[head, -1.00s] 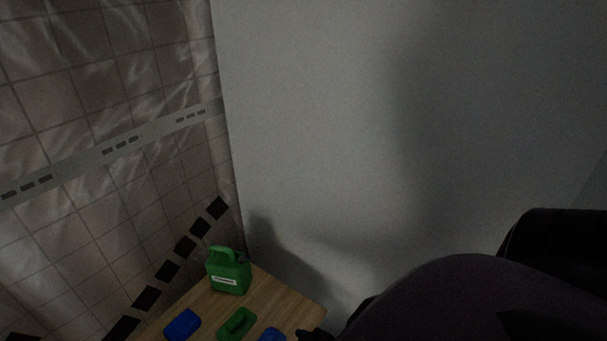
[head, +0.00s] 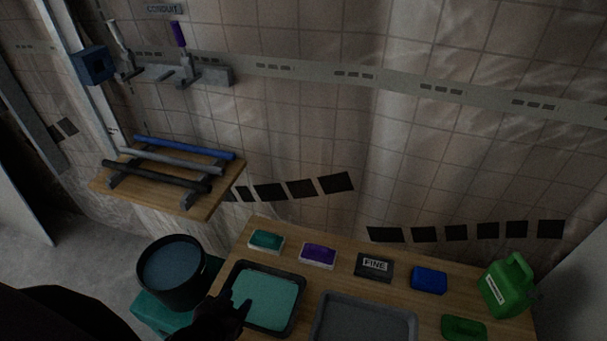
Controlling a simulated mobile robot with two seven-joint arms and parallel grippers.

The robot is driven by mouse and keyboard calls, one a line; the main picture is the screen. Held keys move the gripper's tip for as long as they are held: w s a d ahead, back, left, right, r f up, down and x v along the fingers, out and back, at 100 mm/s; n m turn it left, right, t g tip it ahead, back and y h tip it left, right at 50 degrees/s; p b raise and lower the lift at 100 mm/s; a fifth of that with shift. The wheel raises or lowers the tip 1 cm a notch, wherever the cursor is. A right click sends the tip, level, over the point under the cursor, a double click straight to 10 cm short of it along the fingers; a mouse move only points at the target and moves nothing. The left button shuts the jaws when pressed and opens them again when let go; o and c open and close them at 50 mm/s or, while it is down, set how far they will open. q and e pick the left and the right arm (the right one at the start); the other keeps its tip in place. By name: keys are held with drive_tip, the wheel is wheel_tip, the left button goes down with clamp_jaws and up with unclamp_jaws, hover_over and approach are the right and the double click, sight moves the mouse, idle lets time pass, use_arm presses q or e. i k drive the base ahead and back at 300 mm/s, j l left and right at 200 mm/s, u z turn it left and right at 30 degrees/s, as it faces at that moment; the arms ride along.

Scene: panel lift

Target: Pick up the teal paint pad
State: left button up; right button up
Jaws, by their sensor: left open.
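The teal paint pad (head: 266,240), a small block with a pale base, lies at the back left of the wooden table (head: 340,258). It sits behind a dark tray holding teal paint (head: 268,298). My left gripper (head: 229,305) is dark and open, over the left front edge of the paint tray. It is nearer to me than the pad and apart from it. Its fingers are hard to make out against the dark tray. My right gripper is not in view.
A purple pad (head: 318,255) lies right of the teal one, then a block marked FINE (head: 374,266), a blue block (head: 429,280) and a green jug (head: 507,287). A grey tray (head: 365,322) is in front. A dark bucket (head: 172,272) stands left of the table.

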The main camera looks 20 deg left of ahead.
sight(261, 240)
drive_tip(key=u, duration=1)
